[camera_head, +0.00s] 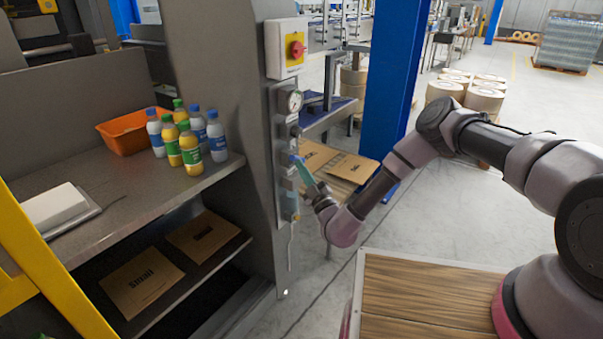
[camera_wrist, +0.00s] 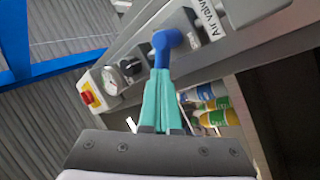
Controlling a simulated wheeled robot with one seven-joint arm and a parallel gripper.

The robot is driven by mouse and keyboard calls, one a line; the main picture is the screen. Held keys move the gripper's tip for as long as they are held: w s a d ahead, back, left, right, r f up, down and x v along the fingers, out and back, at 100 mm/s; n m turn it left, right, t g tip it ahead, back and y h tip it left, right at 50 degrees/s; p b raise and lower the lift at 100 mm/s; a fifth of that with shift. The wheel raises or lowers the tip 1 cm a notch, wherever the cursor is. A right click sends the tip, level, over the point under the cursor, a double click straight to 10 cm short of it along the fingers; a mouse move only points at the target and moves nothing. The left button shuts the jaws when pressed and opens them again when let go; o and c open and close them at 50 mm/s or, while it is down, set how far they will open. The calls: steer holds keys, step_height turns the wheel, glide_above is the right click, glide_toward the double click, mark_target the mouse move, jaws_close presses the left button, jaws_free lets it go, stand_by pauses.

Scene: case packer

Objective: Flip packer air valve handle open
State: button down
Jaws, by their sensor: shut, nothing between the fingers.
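The blue air valve handle (camera_wrist: 166,42) shows in the wrist view on a grey panel, beside a plate lettered "Air valve" (camera_wrist: 211,17). It has a bent shape, with one end reaching down toward my fingertips. My gripper (camera_wrist: 161,74) has teal fingers that are closed together and empty. Their tips are at the handle's lower end; I cannot tell whether they touch it. In the head view my gripper (camera_head: 300,167) is at the panel (camera_head: 284,205) on the grey column, below the round gauge (camera_head: 290,101). The handle is small there and partly hidden by the fingers.
A red-and-yellow switch box (camera_head: 285,49) sits above the gauge. A blue post (camera_head: 390,90) stands right of the panel.

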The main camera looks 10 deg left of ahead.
steer(key=r+m+h, duration=0.1)
steer(key=m, duration=0.2)
steer(key=w+m+h, duration=0.1)
steer(key=m+h, duration=0.1)
steer(key=m, duration=0.1)
steer(key=r+m+h, duration=0.1)
steer(key=m+h, duration=0.1)
steer(key=shift+w+d+r+m+g, duration=0.15)
steer(key=shift+d+r+m+g, duration=0.15)
steer(key=shift+m, duration=0.1)
steer(key=v, duration=1)
steer(key=shift+s, duration=0.35)
steer(key=shift+d, duration=0.15)
